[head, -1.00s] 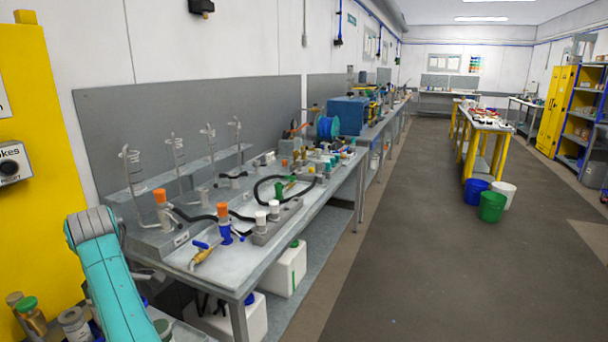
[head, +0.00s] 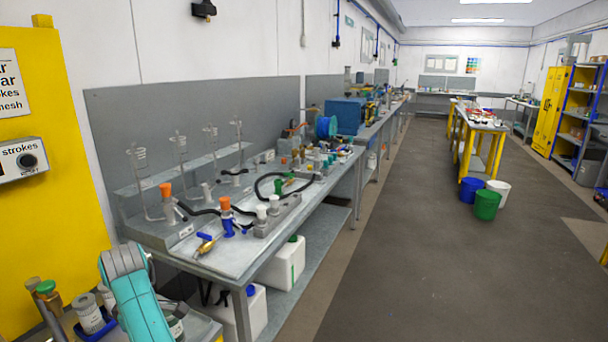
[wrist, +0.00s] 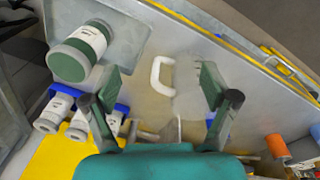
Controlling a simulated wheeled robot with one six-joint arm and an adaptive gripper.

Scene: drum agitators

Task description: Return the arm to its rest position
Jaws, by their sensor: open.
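My teal arm (head: 138,300) shows at the bottom left of the head view, bent beside the long bench; its gripper end is out of that view. In the wrist view my gripper (wrist: 160,85) has its two dark green fingers spread wide apart. Nothing is held between them. Beyond the fingers lie a white handle (wrist: 158,76) and a pale, blurred shape on a grey surface.
A green-and-white jar (wrist: 81,50) and smaller white jars (wrist: 57,108) are left of the fingers. A yellow cabinet (head: 50,230) stands left of my arm. The bench (head: 190,255) carries glassware and hoses. The floor (head: 400,250) at right is mostly clear.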

